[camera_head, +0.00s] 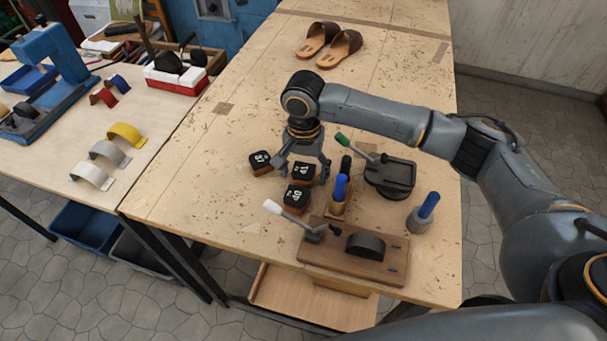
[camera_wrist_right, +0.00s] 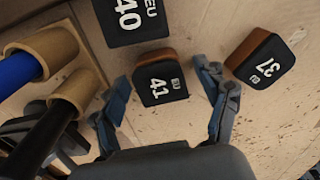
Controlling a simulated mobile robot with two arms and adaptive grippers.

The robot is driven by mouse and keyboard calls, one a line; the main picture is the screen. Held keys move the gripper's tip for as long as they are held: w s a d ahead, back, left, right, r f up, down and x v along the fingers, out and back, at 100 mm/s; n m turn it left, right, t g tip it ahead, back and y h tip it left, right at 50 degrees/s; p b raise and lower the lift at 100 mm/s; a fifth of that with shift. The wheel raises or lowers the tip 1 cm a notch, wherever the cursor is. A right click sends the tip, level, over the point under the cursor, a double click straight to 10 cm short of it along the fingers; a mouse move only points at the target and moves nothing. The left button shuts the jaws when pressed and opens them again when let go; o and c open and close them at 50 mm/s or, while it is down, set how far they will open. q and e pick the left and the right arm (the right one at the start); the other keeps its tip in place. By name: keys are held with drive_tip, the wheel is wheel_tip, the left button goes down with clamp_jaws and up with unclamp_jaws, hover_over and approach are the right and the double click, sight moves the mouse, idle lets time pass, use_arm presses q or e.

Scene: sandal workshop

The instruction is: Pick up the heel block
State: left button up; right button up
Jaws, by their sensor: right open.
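Three small heel blocks with black, white-numbered tops and brown sides stand on the wooden workbench (camera_head: 233,135). The block marked 37 (camera_head: 261,160) is at the left and also shows in the right wrist view (camera_wrist_right: 262,62). The block marked 40 (camera_head: 297,200) is nearest the front and shows in the right wrist view (camera_wrist_right: 128,20). The block marked 41 (camera_wrist_right: 161,80) lies between the fingers in that view. My right gripper (camera_head: 302,170) is open, pointing down over block 41 (camera_head: 303,177), with a finger on either side. Contact cannot be told. My left gripper is out of view.
Tools with blue (camera_head: 341,187) and black handles stand in holders right of the blocks. A dark clamp press (camera_head: 390,176) and a wooden jig (camera_head: 350,266) with a white-tipped lever are close by. Brown sandals (camera_head: 340,48) lie at the back.

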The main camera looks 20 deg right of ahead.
drive_tip(key=c, duration=1.2)
drive_tip(key=shift+r, duration=0.1)
drive_tip(key=shift+c, duration=0.2)
